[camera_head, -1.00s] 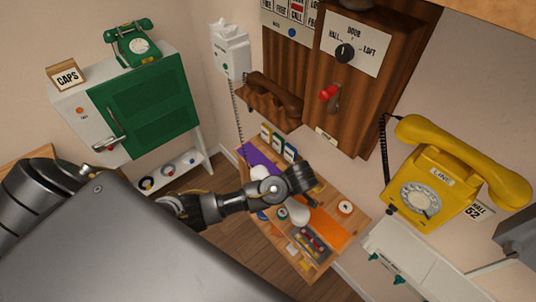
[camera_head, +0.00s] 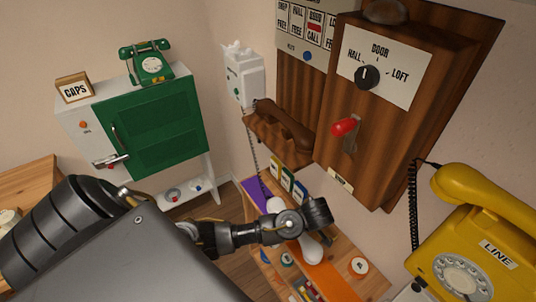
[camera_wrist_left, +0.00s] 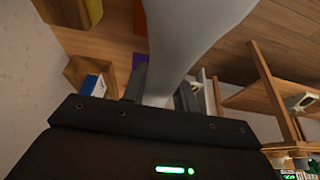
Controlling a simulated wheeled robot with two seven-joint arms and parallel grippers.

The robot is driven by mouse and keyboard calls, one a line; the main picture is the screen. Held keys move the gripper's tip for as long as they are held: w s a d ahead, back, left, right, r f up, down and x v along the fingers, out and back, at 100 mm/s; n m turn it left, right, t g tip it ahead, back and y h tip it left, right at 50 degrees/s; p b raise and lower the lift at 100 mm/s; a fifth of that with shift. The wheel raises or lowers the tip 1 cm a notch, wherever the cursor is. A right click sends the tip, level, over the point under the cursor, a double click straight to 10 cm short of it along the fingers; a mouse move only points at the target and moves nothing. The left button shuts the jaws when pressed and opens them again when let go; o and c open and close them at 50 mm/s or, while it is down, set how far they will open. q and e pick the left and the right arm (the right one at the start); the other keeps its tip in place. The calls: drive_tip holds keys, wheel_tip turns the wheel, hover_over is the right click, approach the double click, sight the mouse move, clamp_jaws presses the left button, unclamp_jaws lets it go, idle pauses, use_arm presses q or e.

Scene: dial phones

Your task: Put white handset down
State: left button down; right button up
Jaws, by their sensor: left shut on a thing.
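The white handset (camera_head: 312,250) is in my left gripper (camera_head: 316,213), which is shut on it above the low wooden table. In the head view its two white ends show on either side of my wrist, and its middle is hidden. In the left wrist view the handset (camera_wrist_left: 190,40) fills the upper middle, coming out from between the jaws. The white wall phone (camera_head: 242,75) is on the back wall, with its coiled cord (camera_head: 252,150) hanging down towards the table. I cannot tell whether the handset touches anything below. My right gripper is not in view.
A brown handset (camera_head: 285,122) rests on a wooden wall cradle. The wooden panel with a red lever (camera_head: 344,126) stands right of it. A yellow phone (camera_head: 470,240) is at lower right, and a green phone (camera_head: 150,62) tops the green cabinet. The table (camera_head: 375,283) carries several small items.

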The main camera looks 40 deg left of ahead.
sight(274, 199)
use_arm(q)
drive_tip(key=w+a+p, duration=0.1)
drive_tip(key=a, duration=0.3)
drive_tip(key=w+a, duration=0.1)
drive_tip(key=a, duration=0.3)
drive_tip(key=w+a+p, duration=0.1)
drive_tip(key=a, duration=0.3)
drive_tip(key=shift+w+a+p, duration=0.1)
drive_tip(key=shift+w+p, duration=0.2)
drive_tip(key=shift+w, duration=0.05)
drive_tip(key=a, duration=0.2)
drive_tip(key=w+a+p, duration=0.1)
drive_tip(key=shift+a+r, duration=0.15)
drive_tip(key=shift+a, duration=0.2)
drive_tip(key=shift+f, duration=0.85)
drive_tip(key=shift+d+f, duration=0.1)
drive_tip(key=shift+f, duration=0.05)
drive_tip(key=c, duration=1.1)
unclamp_jaws()
